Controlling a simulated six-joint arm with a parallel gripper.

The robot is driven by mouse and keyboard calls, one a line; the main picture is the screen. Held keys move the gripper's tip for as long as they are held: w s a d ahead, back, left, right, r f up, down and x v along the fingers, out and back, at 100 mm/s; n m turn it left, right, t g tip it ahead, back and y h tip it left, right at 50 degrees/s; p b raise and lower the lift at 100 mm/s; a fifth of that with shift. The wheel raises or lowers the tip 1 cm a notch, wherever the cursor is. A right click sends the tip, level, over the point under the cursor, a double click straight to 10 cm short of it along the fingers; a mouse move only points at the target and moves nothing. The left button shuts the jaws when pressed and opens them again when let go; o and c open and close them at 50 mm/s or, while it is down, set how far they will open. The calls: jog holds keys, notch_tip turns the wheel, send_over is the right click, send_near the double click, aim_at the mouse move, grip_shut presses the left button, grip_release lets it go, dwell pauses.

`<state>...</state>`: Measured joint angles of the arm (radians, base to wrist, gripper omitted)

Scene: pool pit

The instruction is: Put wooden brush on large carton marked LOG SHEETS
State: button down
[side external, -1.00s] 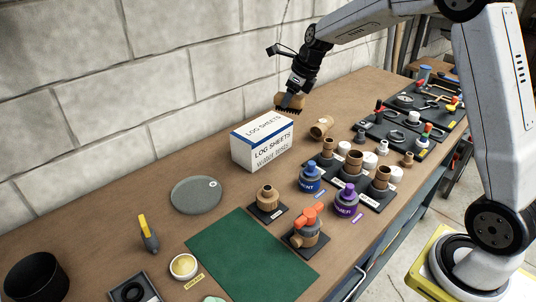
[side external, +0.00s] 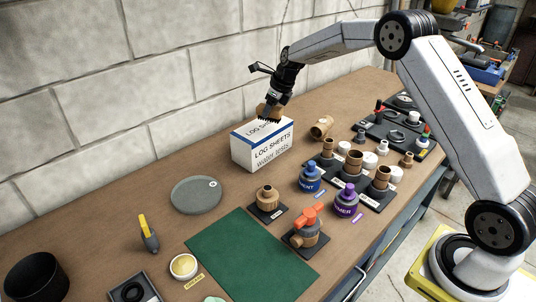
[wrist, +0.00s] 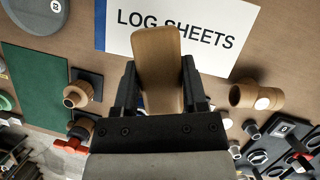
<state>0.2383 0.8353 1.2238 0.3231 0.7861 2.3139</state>
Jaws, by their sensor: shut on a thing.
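The wooden brush (side external: 268,112) has a tan wooden back with dark bristles below. My gripper (side external: 272,101) is shut on it, and the brush is over the top of the large white carton marked LOG SHEETS (side external: 262,155). In the wrist view the brush (wrist: 158,65) sits between the two dark fingers of my gripper (wrist: 160,92), covering part of the lettering on the carton top (wrist: 216,42). I cannot tell whether the bristles touch the carton top.
A tan fitting (side external: 321,127) lies right of the carton. Blue (side external: 311,179) and purple (side external: 346,199) bottles and several fittings stand nearer the front. A grey disc (side external: 196,195) and a green mat (side external: 239,256) lie to the left. The block wall rises behind.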

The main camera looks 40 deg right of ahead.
aim_at(269, 118)
jog(key=shift+w+f, duration=0.1)
jog(key=shift+f, duration=0.05)
jog(key=shift+w+f, duration=0.2)
jog(key=shift+f, duration=1.55)
jog(key=shift+f, duration=0.1)
jog(key=shift+c, duration=0.6)
grip_release()
jog(key=v, duration=1.2)
jog(key=shift+s+d, duration=0.1)
